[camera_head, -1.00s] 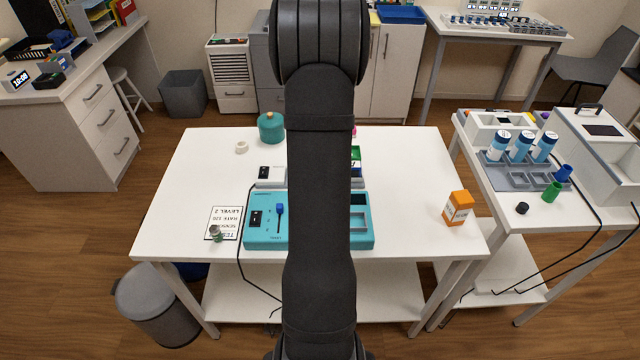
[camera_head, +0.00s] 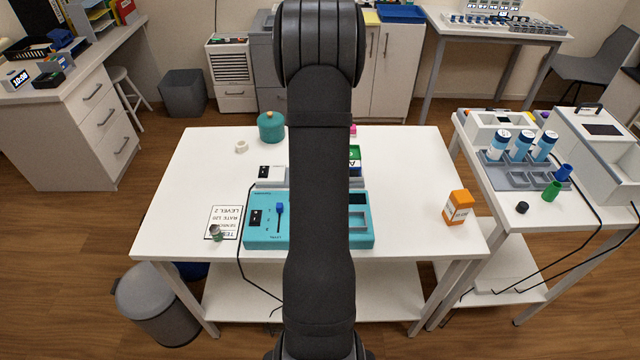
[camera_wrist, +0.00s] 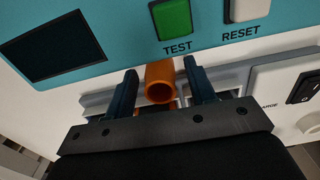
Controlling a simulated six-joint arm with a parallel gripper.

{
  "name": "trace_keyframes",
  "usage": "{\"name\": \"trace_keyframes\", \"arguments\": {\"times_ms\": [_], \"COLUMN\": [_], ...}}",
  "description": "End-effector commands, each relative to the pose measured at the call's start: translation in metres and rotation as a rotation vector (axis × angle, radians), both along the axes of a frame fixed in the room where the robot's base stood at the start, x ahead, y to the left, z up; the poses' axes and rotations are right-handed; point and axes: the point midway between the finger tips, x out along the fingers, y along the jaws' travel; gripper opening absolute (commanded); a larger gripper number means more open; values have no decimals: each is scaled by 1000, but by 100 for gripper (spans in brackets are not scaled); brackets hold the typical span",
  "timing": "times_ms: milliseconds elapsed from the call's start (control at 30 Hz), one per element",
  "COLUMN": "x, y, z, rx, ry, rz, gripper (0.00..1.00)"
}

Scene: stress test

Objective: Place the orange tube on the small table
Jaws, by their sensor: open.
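The orange tube (camera_wrist: 160,82) shows in the wrist view with its open round end toward the camera. It lies between the two dark fingers of my gripper (camera_wrist: 160,70), which are open with a gap on each side of the tube. In the head view my arm hides the tube and my gripper. A white table (camera_head: 400,190) stands in the middle, and a smaller-looking white side table (camera_head: 490,200) stands at the right. I cannot tell which of them is the small table.
In the wrist view, a teal panel with a green TEST button (camera_wrist: 172,18) and a RESET button (camera_wrist: 246,9) is just beyond the fingers. A teal device (camera_head: 265,235), a teal jar (camera_head: 271,128) and an orange-white box (camera_head: 457,208) stand on the middle table. A tube rack (camera_head: 515,175) crowds the side table.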

Motion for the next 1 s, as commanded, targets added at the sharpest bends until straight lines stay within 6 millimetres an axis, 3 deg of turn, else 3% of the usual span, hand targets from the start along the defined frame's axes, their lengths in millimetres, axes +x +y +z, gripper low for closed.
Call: {"name": "trace_keyframes", "arguments": {"times_ms": [233, 700, 1000], "x": [0, 1, 0], "y": [0, 0, 0], "z": [14, 107, 123], "rx": [0, 0, 0], "ry": [-2, -3, 1], "rz": [0, 0, 0], "gripper": [50, 50, 56]}}
